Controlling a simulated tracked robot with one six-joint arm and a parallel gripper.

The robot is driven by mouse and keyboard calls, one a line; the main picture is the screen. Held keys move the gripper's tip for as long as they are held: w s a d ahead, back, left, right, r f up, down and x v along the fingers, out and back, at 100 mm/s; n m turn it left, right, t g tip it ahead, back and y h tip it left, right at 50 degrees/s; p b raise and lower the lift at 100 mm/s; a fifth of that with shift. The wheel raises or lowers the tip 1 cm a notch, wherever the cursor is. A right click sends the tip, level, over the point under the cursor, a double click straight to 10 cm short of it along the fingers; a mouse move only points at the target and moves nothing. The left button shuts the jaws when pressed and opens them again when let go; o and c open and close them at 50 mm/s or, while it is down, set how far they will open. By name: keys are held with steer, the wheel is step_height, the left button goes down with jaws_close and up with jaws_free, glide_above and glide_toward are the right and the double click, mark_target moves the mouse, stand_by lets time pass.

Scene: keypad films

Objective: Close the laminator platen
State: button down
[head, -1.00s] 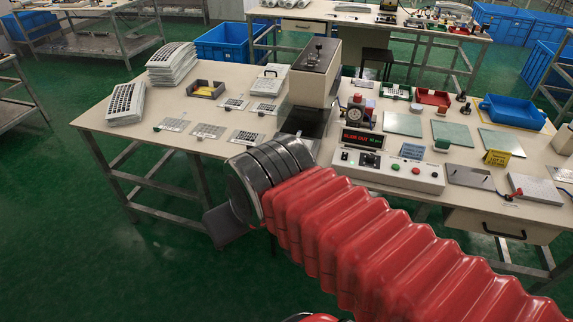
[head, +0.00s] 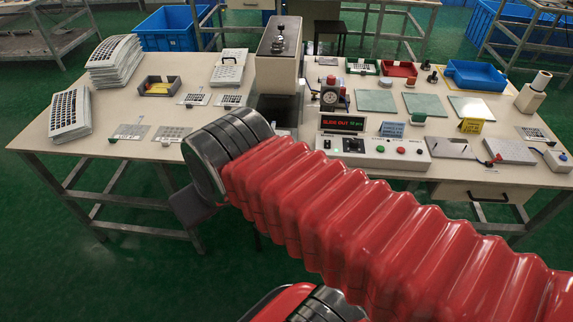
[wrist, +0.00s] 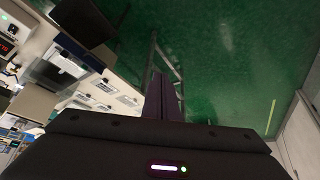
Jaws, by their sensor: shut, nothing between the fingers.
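The laminator is a beige press (head: 277,62) standing on the table in the head view. Under its head is a dark opening (head: 276,104). In front of it a control box (head: 375,151) has a lit red display (head: 342,123) that reads "SLIDE OUT". The wrist view shows a dark slab (wrist: 87,22) near the table edge; I cannot tell whether it is the platen. My gripper (wrist: 161,78) is shut and empty over the floor by the table front. My red arm hides part of the area before the press in the head view.
Film stacks (head: 115,62), a grey bin (head: 160,86) and flat film sheets (head: 171,133) lie left of the press. Glass plates (head: 423,104), a red tray (head: 398,69) and a blue tray (head: 475,75) are on the right. Green floor is clear in front.

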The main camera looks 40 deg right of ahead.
steer(key=w+d+n+t+h, duration=0.1)
steer(key=w+d+h, duration=0.35)
steer(key=d, duration=0.85)
steer(key=w+d+t+h, duration=0.25)
steer(key=w+d, duration=0.25)
steer(key=d, duration=0.8)
steer(key=s+f+n+g+y, duration=0.1)
steer(key=s+f+n+y, duration=0.1)
steer(key=f, duration=0.5)
steer(key=s+d+f+n+g+y, duration=0.1)
steer(key=s+f+n+y, duration=0.2)
steer(key=f, duration=0.4)
steer(key=shift+s+d+f+n+y, duration=0.15)
steer(key=shift+s+d+n+y, duration=0.2)
steer(key=shift+s, duration=0.3)
steer(key=shift+w+a+f, duration=0.1)
steer(key=shift+f, duration=0.05)
